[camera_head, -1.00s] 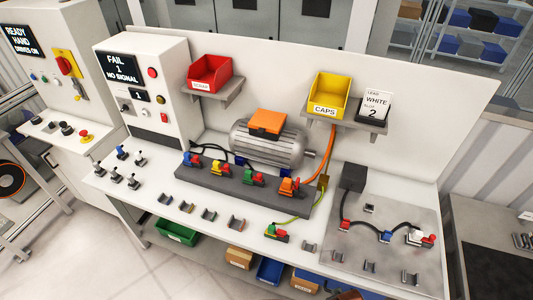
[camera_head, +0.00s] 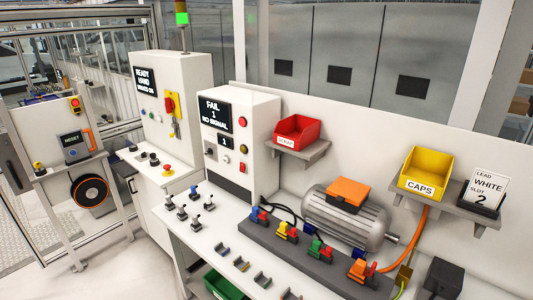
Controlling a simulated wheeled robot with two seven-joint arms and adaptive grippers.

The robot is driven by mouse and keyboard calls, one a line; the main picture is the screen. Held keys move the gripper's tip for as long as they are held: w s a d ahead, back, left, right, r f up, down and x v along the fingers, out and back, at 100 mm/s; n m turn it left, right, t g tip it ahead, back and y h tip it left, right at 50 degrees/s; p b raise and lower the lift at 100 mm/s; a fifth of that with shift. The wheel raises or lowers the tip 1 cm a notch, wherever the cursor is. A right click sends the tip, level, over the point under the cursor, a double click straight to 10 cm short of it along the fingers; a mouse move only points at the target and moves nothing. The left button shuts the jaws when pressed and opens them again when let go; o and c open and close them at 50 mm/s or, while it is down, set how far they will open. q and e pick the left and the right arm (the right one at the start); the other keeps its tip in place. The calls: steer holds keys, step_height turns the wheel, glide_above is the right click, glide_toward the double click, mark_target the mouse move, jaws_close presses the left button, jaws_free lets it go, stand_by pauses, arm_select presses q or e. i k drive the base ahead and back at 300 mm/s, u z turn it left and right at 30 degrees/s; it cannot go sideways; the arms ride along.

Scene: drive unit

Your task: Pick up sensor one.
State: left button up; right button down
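Several small grey upright parts, one with a blue top, stand at the left end of the white bench; one of them is a small grey part (camera_head: 182,214). Along a dark rail (camera_head: 300,256) in front of the grey motor (camera_head: 345,218) sit coloured connectors: blue-red (camera_head: 259,215), yellow-red (camera_head: 287,231), green-red (camera_head: 318,249) and orange-red (camera_head: 361,270). I cannot tell which part is sensor one. A test cabinet screen (camera_head: 214,114) reads "FAIL 1 NO SIGNAL". Neither of my grippers is in view.
A red scrap bin (camera_head: 297,131) and a yellow caps bin (camera_head: 427,173) sit on wall shelves, beside a "LEAD WHITE SLOT 2" card (camera_head: 487,190). Empty clips (camera_head: 241,264) line the bench front. A green bin (camera_head: 222,285) is below. A reset stand (camera_head: 72,147) is at the left.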

mark_target(168, 199)
steer(key=u, duration=0.85)
steer(key=i, duration=0.85)
steer(key=u, duration=0.9)
steer(key=i, duration=0.9)
steer(key=z, duration=0.65)
steer(key=i, duration=1.05)
steer(key=z, duration=1)
